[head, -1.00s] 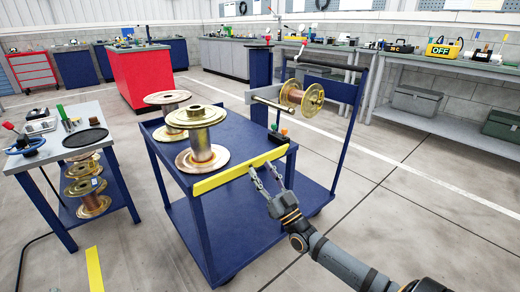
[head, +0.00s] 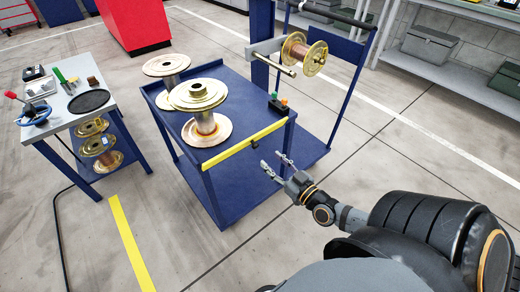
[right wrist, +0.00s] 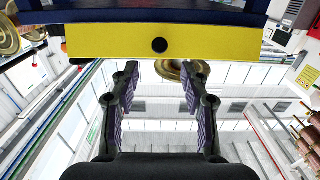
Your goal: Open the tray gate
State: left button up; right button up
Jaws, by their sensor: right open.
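The tray gate is the yellow bar (head: 240,147) along the front edge of the blue cart's top tray (head: 238,100). It stands up along that edge. In the right wrist view the yellow gate (right wrist: 215,42) crosses the top of the picture, with a round dark spot (right wrist: 159,45) near its middle. My right gripper (head: 271,160) is open and empty, in front of and below the gate's right half in the head view. In the right wrist view its fingertips (right wrist: 159,70) point at the gate; contact cannot be told. My left gripper is not in view.
Two copper-coloured spools (head: 205,125) stand on the tray. A block with green and orange buttons (head: 278,106) sits at its right corner. Another spool (head: 303,53) hangs on a rod at the cart's back. A side table (head: 60,112) stands left. Floor in front is clear.

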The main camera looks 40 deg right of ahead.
aim_at(257, 147)
jog(key=w, duration=0.3)
jog(key=w+b, duration=0.1)
jog(key=w, duration=0.2)
jog(key=shift+w+a+f, duration=0.1)
jog(key=shift+w+a, duration=0.1)
jog(key=shift+w, duration=0.5)
grip_shut()
pick_arm(q)
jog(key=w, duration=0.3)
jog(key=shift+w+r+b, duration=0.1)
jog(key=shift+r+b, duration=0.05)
jog(key=shift+b, duration=0.15)
